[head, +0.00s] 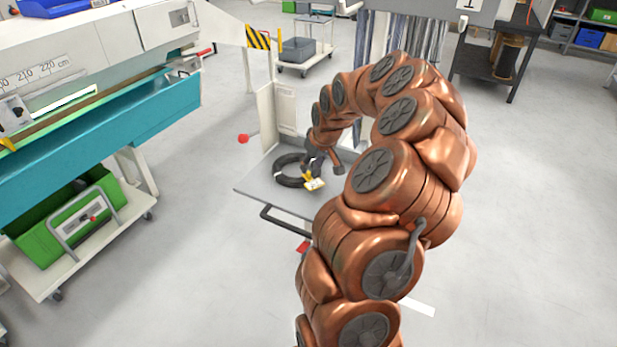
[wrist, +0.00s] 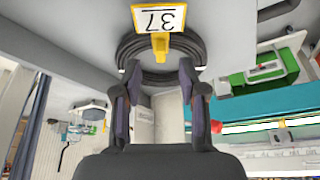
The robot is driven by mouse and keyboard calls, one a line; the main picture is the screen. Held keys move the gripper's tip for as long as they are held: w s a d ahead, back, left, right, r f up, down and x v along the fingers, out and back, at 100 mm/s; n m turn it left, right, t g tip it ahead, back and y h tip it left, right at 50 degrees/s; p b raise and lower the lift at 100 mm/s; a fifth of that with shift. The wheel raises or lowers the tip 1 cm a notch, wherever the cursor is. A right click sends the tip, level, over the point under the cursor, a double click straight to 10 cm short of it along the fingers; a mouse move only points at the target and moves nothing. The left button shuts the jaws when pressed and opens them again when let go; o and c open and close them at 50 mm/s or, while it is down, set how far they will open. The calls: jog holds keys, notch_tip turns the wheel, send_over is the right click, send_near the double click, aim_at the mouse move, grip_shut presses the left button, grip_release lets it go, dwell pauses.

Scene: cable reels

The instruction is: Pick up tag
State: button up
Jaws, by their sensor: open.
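The tag (wrist: 158,18) is a white plate with a yellow edge and the number 37, upside down in the wrist view. A yellow stem joins it to a black cable coil (wrist: 133,47). In the head view the tag (head: 315,185) shows at the right side of the coil (head: 283,180), which lies on a grey platform (head: 255,186). My gripper (wrist: 160,68) is open and empty, its fingers pointing at the coil with the yellow stem lined up between them. In the head view my gripper (head: 316,168) is just above the tag, partly hidden by my arm.
A teal machine bench (head: 100,130) and a cart with a green bin (head: 70,220) stand left.

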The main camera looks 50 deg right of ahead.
aim_at(309, 173)
jog(key=shift+p+x, duration=0.8)
jog(key=shift+x, duration=1.4)
jog(key=shift+s+a, duration=0.1)
jog(key=shift+s, duration=0.05)
grip_shut()
